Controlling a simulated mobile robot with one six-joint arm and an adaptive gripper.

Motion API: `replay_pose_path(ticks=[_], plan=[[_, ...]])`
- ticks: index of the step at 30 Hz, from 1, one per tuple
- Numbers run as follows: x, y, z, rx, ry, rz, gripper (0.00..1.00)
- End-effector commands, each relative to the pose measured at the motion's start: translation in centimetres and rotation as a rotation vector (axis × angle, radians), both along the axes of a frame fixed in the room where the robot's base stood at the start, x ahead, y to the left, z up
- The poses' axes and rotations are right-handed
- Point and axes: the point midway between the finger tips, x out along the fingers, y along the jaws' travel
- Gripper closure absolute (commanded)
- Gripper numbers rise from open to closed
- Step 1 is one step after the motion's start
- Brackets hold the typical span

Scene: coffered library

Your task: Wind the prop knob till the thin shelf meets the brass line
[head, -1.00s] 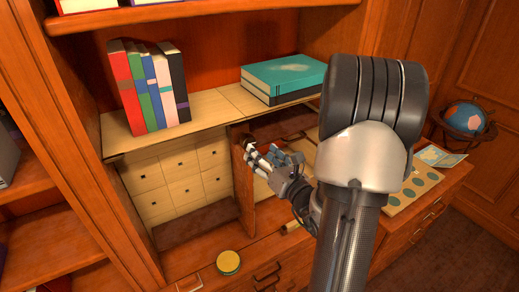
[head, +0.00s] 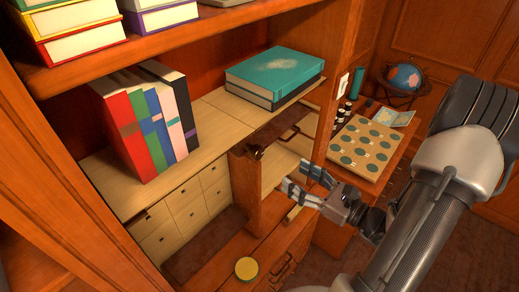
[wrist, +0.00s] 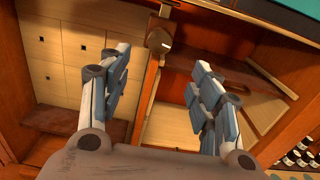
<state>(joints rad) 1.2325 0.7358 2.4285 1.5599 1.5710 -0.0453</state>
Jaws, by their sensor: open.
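A thin pale wooden shelf (head: 205,122) spans the bookcase bay and carries books. Below it, a small dark brown block with a knob (head: 257,152) sits at the top front of an upright wooden divider (head: 247,180). In the wrist view the knob (wrist: 158,41) has a pale face and lies just beyond the fingertips, between them in the picture. My gripper (head: 302,181) is open and empty, in front of and to the right of the knob in the head view. It also shows in the wrist view (wrist: 161,64), fingers wide apart. I cannot pick out a brass line.
A yellow round tin (head: 246,268) sits below. A post (head: 335,120) stands near my gripper.

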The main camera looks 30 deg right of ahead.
Motion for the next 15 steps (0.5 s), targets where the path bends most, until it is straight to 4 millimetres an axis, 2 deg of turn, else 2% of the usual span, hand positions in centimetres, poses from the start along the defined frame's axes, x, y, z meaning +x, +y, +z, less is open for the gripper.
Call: replay_pose_path(ticks=[15], plan=[[10.4, 4.0, 0.1, 0.000, 0.001, 0.006, 0.42]])
